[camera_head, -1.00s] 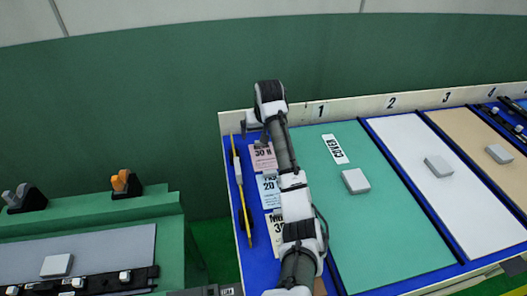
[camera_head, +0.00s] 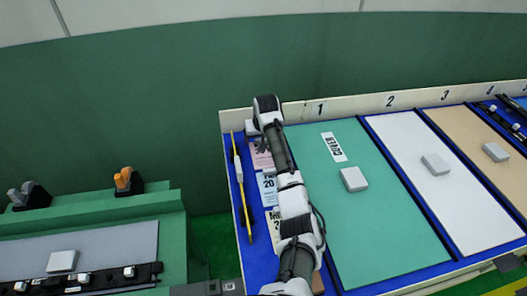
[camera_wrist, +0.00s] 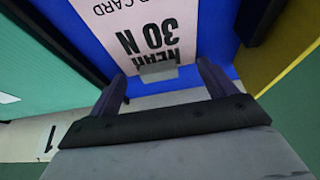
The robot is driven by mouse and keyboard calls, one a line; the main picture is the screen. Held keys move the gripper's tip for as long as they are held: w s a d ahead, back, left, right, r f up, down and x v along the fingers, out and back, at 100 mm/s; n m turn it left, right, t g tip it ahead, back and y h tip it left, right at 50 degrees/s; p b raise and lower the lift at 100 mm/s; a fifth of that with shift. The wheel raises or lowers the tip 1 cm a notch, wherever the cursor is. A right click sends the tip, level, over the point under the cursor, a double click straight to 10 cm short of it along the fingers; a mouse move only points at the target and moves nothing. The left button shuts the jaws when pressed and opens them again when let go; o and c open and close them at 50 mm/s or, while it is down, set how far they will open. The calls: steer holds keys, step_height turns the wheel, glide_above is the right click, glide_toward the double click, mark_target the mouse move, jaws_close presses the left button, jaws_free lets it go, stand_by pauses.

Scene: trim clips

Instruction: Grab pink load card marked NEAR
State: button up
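The pink load card (camera_head: 260,156) lies at the back left of the blue tray, partly hidden by my arm. In the wrist view the pink card (camera_wrist: 150,28) fills the top middle, with "NEAR 30 N" upside down. A small grey tab (camera_wrist: 158,73) shows at its near edge. My gripper (camera_wrist: 162,80) is open, its two dark fingers apart on either side of that tab. I cannot tell whether they touch it. In the head view my gripper (camera_head: 252,130) is at the tray's back edge, just behind the card.
A pale blue card (camera_head: 268,188) and another card lie in front of the pink one. A yellow strip (camera_head: 242,200) lies left of them. A green panel (camera_head: 385,225) with a white "COVER" label is on the right. The tray's back rim (camera_head: 370,106) stands close behind.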

steer(key=c, duration=0.5)
steer(key=shift+o, duration=0.2)
